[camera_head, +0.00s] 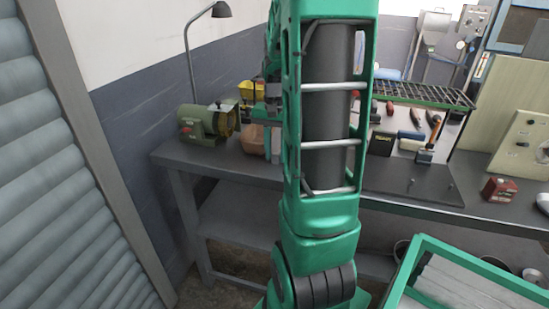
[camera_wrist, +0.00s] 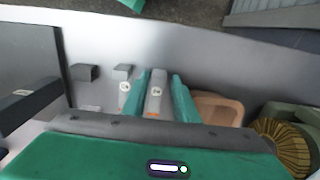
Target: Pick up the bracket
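I cannot clearly make out the bracket in either view. In the wrist view, small grey blocks (camera_wrist: 84,72) lie on the grey bench top to the left of my fingers; I cannot tell whether one of them is the bracket. My gripper (camera_wrist: 157,95) reaches over the bench, with green and grey finger parts side by side. In the head view my green arm hides most of the gripper.
A bench grinder (camera_head: 203,122) stands at the bench's left end. A tan container (camera_wrist: 215,108) is close to the right of my fingers. Tools (camera_head: 434,127) and a dark mat (camera_head: 415,182) lie to the right. A green-rimmed cart (camera_head: 412,262) stands in front.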

